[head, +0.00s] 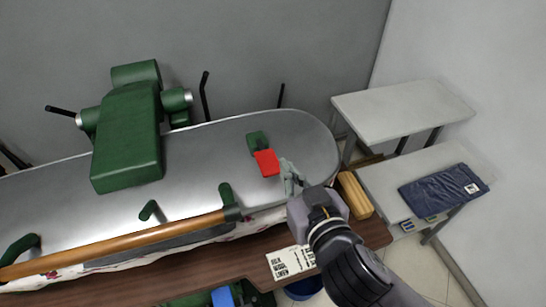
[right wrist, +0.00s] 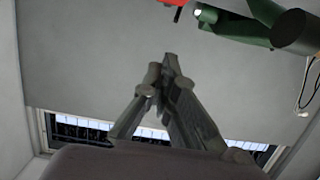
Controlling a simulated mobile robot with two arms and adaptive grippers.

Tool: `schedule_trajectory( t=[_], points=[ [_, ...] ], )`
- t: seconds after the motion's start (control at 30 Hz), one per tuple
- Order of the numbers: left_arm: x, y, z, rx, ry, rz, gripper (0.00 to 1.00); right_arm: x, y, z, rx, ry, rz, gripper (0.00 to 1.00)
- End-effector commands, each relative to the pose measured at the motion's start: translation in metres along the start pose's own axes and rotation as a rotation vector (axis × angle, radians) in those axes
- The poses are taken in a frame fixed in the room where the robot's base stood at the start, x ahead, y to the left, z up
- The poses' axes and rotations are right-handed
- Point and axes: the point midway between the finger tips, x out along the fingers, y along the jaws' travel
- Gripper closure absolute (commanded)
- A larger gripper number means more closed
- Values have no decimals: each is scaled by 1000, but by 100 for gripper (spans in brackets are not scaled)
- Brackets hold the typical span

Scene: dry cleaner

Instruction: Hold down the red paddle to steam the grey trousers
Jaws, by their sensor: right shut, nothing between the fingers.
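The red paddle (head: 267,162) sticks out from a small green block (head: 257,142) near the right end of the grey metal press (head: 80,190). My right gripper (head: 286,165) is just right of the paddle in the head view, its fingers together and empty. In the right wrist view, the closed fingertips (right wrist: 171,60) point up, with a gap below the red paddle (right wrist: 172,2), which is cut off by the top edge. I cannot make out the grey trousers for certain; a dark grey strip (head: 170,243) shows below the wooden bar. My left gripper is out of view.
A large green padded block (head: 128,140) and a wooden bar (head: 120,240) with green brackets belong to the press. Two pale tables (head: 400,108) stand at right, the lower one holding folded navy cloth (head: 443,189). A printed card (head: 291,262) lies on the brown shelf.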

Motion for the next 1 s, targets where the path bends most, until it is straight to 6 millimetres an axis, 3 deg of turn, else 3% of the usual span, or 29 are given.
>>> schedule_trajectory(
  t=[0.23,0.5,0.6,0.87,1.0],
  points=[
    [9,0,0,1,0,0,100,6,0,2,1,2,1,100],
    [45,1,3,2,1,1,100,28,0,6,0,5,1,100],
    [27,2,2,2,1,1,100,48,1,-3,-6,-3,5,100],
    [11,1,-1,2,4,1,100,98,1,-3,-3,-3,3,100],
    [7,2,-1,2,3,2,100,105,1,20,-4,-8,3,100]
  ],
)
